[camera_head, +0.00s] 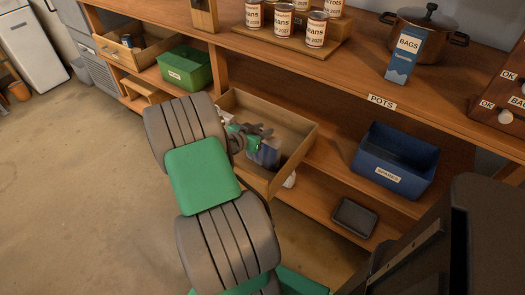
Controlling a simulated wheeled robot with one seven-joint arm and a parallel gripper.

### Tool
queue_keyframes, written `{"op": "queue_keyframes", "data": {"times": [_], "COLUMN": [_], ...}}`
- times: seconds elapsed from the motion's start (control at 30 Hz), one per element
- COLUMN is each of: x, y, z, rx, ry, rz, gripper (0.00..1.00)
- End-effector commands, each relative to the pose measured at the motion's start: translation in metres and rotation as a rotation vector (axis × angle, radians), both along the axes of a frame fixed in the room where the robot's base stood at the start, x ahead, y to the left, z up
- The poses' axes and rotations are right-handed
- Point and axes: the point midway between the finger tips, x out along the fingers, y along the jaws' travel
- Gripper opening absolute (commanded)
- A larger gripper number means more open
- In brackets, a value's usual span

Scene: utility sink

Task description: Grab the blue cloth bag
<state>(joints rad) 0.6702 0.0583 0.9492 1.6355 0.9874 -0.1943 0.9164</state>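An open wooden drawer (297,160) is pulled out below the counter. Inside it lies a small dark blue and pale item (268,154); it may be the blue cloth bag, but it is partly hidden and too small to be sure. My grey and green arm reaches from the lower middle into the drawer. My gripper (262,134) is at the drawer's left side, just above or touching the blue item. Its fingers are small and partly covered, so I cannot tell whether they are open or shut.
A blue bin (394,163) and a black tray (354,217) sit on the lower shelf at right. A green bin (185,68) is at left. Several cans (315,30), a blue box marked BAGS (405,55) and a pot (430,35) stand on the counter (345,82).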

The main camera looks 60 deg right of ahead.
Motion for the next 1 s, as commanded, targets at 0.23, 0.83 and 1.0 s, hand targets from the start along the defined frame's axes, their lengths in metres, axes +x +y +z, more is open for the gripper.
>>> {"op": "queue_keyframes", "data": {"times": [0.23,0.83,1.0], "x": [0.0,0.0,0.0], "y": [0.0001,0.0002,0.0002], "z": [0.0,0.0,0.0], "rx": [0.0,0.0,0.0], "ry": [0.0,0.0,0.0], "rz": [0.0,0.0,0.0], "gripper": [0.07,0.0,0.0]}}
